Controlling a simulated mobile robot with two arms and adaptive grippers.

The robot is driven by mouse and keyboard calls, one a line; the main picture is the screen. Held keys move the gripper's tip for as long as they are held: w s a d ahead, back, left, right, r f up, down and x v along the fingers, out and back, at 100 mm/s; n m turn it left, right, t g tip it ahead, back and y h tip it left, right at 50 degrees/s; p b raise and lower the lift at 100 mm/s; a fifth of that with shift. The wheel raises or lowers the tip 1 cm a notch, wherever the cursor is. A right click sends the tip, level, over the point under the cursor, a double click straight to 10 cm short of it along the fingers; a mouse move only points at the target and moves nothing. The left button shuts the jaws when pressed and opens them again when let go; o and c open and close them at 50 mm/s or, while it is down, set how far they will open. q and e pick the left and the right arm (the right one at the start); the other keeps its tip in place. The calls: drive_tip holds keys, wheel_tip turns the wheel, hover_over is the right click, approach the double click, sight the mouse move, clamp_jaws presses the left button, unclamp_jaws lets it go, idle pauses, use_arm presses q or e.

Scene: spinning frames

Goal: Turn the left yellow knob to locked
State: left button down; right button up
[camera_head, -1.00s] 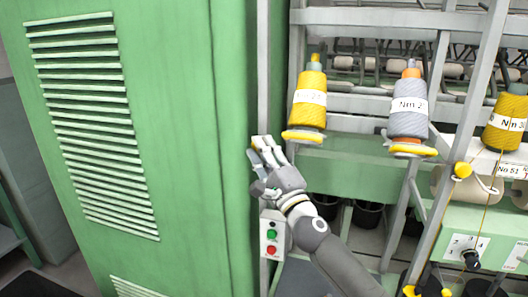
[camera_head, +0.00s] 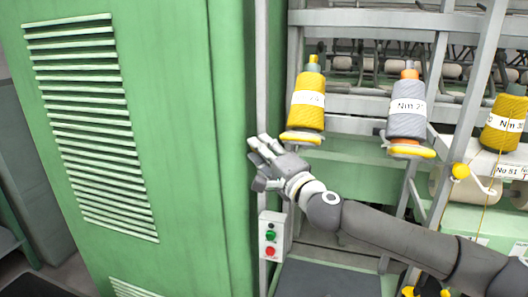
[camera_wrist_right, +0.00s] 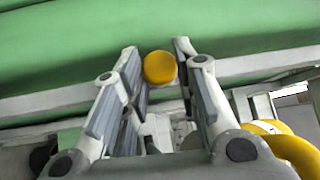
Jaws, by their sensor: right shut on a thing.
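The yellow knob (camera_wrist_right: 160,67) shows as a round cap in the right wrist view, in front of the green cabinet's edge and grey post. My right gripper (camera_wrist_right: 157,58) has a finger on each side of it and is shut on it. In the head view my right gripper (camera_head: 258,148) is at the grey post beside the green cabinet, with its fingers hiding the knob. I cannot read any locked marking or the knob's angle. My left gripper is not in view.
The green cabinet (camera_head: 130,190) fills the left. Yellow (camera_head: 308,102) and grey (camera_head: 406,108) yarn spools stand close to the right of the gripper. A button box (camera_head: 271,236) is below it. A yellow ball (camera_head: 460,171) sits on the frame further right.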

drive_tip(key=shift+a+n+g, duration=0.1)
drive_tip(key=shift+n+g, duration=0.2)
drive_tip(key=shift+g, duration=0.1)
drive_tip(key=o, duration=0.8)
drive_tip(key=shift+s, duration=0.1)
drive_tip(key=v, duration=1.2)
drive_tip(key=shift+a, duration=0.1)
